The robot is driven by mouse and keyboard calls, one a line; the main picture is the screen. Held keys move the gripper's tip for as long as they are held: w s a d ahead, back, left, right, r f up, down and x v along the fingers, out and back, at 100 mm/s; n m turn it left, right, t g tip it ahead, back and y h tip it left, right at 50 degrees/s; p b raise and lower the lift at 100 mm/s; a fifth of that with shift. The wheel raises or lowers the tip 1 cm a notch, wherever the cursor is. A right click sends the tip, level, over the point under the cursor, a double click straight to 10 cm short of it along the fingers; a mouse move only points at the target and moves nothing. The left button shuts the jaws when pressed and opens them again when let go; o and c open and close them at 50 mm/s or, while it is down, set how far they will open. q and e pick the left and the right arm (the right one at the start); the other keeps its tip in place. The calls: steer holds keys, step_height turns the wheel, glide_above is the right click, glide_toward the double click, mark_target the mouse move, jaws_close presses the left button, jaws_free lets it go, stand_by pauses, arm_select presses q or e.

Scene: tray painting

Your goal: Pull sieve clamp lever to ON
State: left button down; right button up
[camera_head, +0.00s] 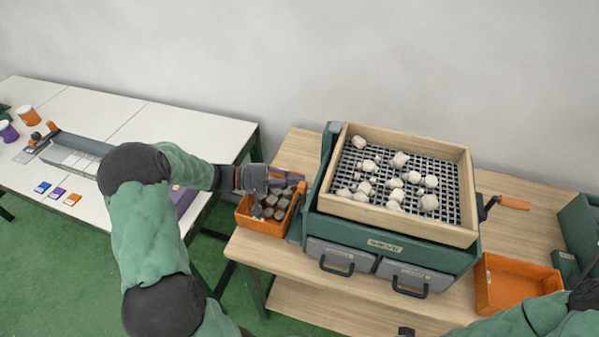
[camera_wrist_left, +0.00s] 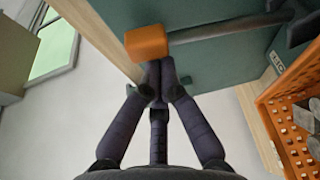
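The sieve machine (camera_head: 395,238) is dark green with a wooden-framed sieve on top. Its clamp lever is a grey rod with an orange handle (camera_head: 294,177) on the machine's left side; this handle also shows in the left wrist view (camera_wrist_left: 148,43). My left gripper (camera_head: 278,180) is at the handle, above an orange bin. In the left wrist view its fingertips (camera_wrist_left: 158,66) are drawn together at the handle's lower edge. I cannot see the handle between them, nor tell whether they touch it. My right arm (camera_head: 535,319) enters at bottom right; its gripper is not clearly visible.
An orange bin (camera_head: 243,219) of grey stones stands close below my left gripper. Pale stones (camera_head: 399,160) lie on the sieve mesh. A crank (camera_head: 513,203) sticks out on the right, near an empty orange bin (camera_head: 484,293). A white table (camera_head: 185,128) stands at left.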

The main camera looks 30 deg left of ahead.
arm_select(q)
steer(key=s+d+f, duration=0.1)
steer(key=s, duration=0.4)
steer(key=shift+s+d+f, duration=0.15)
steer(key=shift+s+d, duration=0.05)
steer(key=shift+s, duration=0.15)
stand_by(0.4)
steer(key=shift+s+a, duration=0.1)
steer(key=v, duration=1.1)
steer(key=shift+s+a, duration=0.2)
steer(key=shift+a, duration=0.2)
